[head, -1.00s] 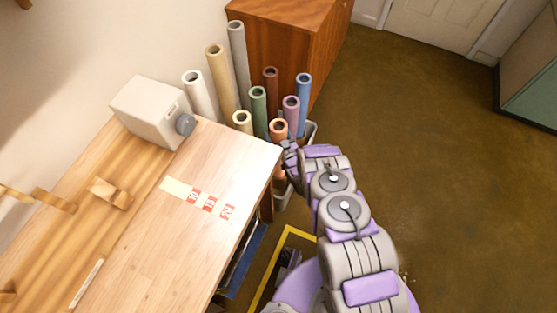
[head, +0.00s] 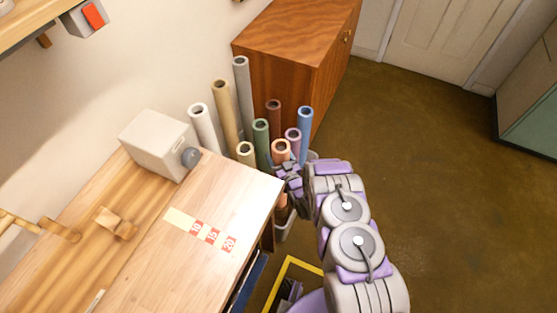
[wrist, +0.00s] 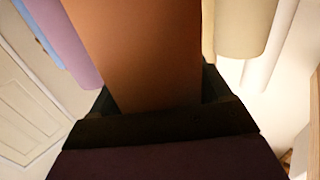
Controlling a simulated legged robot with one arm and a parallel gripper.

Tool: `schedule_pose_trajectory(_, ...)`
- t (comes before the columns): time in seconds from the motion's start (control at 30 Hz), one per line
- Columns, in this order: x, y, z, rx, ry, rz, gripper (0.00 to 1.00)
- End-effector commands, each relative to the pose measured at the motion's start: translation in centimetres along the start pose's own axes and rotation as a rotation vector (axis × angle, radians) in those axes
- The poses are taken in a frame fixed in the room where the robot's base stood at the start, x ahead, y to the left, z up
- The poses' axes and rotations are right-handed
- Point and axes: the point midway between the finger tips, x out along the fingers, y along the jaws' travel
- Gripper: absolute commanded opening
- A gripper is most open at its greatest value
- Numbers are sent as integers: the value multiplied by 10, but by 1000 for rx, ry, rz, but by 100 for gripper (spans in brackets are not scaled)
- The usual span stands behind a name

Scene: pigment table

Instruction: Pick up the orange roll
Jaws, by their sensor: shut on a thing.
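The orange roll (head: 281,148) stands upright among the other rolls, in front of them, beside the table's right corner. Its open top end shows in the head view. My gripper (head: 284,178) is around it below the top end and shut on it. In the wrist view the orange roll (wrist: 140,50) fills the middle, held between the dark jaws (wrist: 155,108). The roll's lower part is partly hidden by my gripper and the table corner.
Several other rolls stand close behind, among them a green roll (head: 261,140), a purple roll (head: 293,138) and a blue roll (head: 305,125). A bin (head: 286,228) shows below. The wooden table (head: 150,260) is left, a cabinet (head: 290,45) behind. Floor at right is clear.

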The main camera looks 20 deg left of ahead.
Motion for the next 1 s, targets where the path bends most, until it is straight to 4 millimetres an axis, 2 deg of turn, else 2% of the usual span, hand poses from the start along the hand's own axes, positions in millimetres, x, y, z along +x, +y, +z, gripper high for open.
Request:
schedule_pose_trajectory(0.03, 2, 1, -13, -1, 7, 0, 0)
schedule_pose_trajectory(0.4, 1, 1, -65, -2, 4, 1, 0)
schedule_pose_trajectory(0.7, 2, 0, -95, -2, 5, 0, 0)
schedule_pose_trajectory(1.0, 1, 0, -114, -2, 2, 0, 0)
